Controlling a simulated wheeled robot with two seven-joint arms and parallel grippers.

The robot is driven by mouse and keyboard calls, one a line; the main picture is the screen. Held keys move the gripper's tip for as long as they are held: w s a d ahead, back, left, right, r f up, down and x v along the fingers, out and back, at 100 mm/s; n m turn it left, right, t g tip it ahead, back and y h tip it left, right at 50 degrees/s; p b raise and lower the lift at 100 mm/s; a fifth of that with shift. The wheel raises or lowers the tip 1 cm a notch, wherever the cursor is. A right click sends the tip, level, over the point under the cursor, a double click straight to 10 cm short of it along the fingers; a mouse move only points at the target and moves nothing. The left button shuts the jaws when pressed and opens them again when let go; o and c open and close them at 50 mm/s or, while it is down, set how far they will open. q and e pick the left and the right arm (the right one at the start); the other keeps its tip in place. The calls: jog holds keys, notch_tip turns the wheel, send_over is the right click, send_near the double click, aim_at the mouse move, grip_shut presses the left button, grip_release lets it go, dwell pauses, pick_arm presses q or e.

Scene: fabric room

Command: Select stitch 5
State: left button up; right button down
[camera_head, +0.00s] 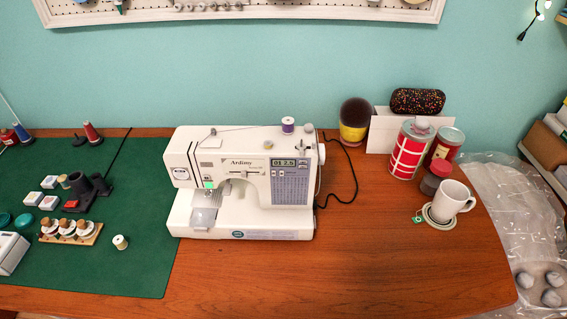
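A white sewing machine (222,180) stands upright on the wooden table, near the middle of the head view. Its front right side has a small display (284,163) with green digits that are too small to read surely. Small buttons (279,173) sit just under the display, and a blue-grey stitch chart (289,189) is below them. A green light shows near the needle area at its left. A purple thread spool (288,125) stands on its top. Neither of my grippers is in view.
A green mat (130,265) on the left holds spools, small boxes and a wooden rack (72,233). Red tins (410,150), a white mug (452,200) and a pincushion (355,120) stand right. A black cable (345,165) runs behind the machine. The table's front (370,270) is clear.

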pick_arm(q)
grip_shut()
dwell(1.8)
